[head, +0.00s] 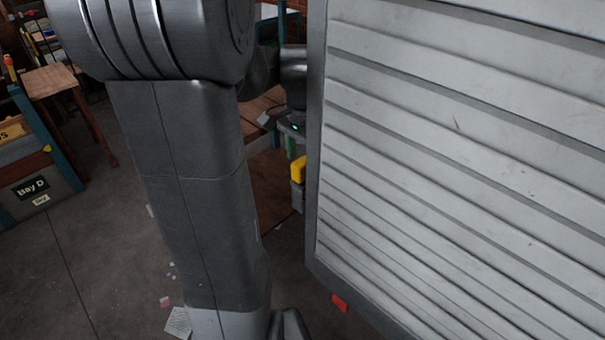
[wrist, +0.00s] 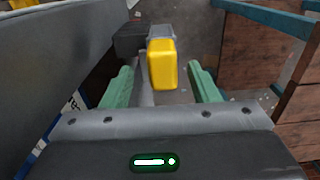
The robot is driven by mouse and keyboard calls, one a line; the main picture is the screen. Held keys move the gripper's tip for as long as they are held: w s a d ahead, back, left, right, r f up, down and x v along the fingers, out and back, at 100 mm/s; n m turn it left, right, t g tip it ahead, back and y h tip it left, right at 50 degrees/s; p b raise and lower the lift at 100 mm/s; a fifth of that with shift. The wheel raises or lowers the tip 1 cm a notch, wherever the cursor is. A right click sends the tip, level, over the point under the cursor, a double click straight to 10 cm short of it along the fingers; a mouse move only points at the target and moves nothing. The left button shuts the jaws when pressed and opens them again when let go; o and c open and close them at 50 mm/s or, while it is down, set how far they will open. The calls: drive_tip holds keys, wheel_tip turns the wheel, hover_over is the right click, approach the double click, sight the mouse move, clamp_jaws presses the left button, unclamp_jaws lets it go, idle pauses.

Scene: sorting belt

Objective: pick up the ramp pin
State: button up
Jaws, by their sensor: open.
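A yellow block-like handle, which looks like the ramp pin (wrist: 162,66), sits at upper middle in the wrist view, with a grey piece behind it. In the head view the yellow part (head: 298,169) shows at the left edge of a large grey ribbed panel, likely the ramp (head: 440,130), which partly hides it. My gripper (wrist: 162,78) is open, its green fingers on either side of the yellow part in the picture. I cannot tell how far ahead of the fingertips it is. In the head view my gripper is mostly hidden by the panel.
The ribbed panel stands upright close on the right in the head view. A wooden stool (head: 52,82) and a Bay D bin (head: 38,190) stand at left. Wooden boards (wrist: 255,65) are at right in the wrist view. A red tag (head: 340,303) shows below the panel.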

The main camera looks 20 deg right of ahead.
sight(302, 173)
drive_tip(key=shift+w+f+p, duration=0.15)
drive_tip(key=shift+f+p, duration=0.45)
drive_tip(key=shift+f, duration=2.3)
clamp_jaws()
drive_tip(key=shift+r, duration=0.15)
wheel_tip(302, 173, up, 12)
drive_tip(key=shift+f+b, duration=0.25)
drive_tip(key=shift+b, duration=0.1)
drive_tip(key=w+a+b, duration=0.1)
drive_tip(key=w+a, duration=0.2)
drive_tip(key=w, duration=0.5)
drive_tip(key=w+a+b, duration=0.1)
drive_tip(key=w+a, duration=0.3)
drive_tip(key=w, duration=0.4)
drive_tip(key=shift+w+r, duration=0.15)
drive_tip(key=shift+w, duration=0.2)
drive_tip(key=shift+r, duration=0.1)
